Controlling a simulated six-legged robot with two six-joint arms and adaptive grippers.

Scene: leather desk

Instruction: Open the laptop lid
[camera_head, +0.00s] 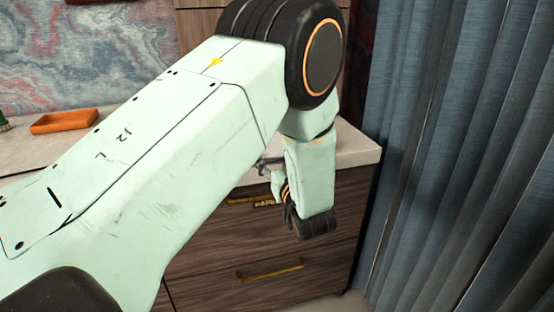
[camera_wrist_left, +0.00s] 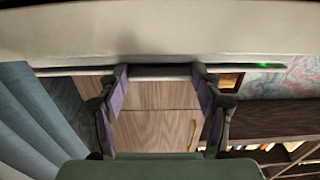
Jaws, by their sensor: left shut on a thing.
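In the left wrist view a broad pale slab fills the top, with a thin dark edge and a small green light at its right end; I take it for the laptop (camera_wrist_left: 200,30). My left gripper (camera_wrist_left: 162,74) has its two fingers spread apart in that view, both tips against the slab's edge, and is shut on it. How far the lid is raised cannot be told. In the head view my left arm crosses the middle, and the gripper (camera_head: 271,172) shows small beyond it, by the counter's edge. No laptop shows there. My right gripper is not in view.
An orange tray (camera_head: 65,121) lies on the pale counter (camera_head: 352,146) at the left. Wooden drawers (camera_head: 268,240) with brass handles are below. Blue curtains (camera_head: 450,150) close off the right side. The wrist view shows a wooden cabinet (camera_wrist_left: 155,125) and a shelf (camera_wrist_left: 265,118).

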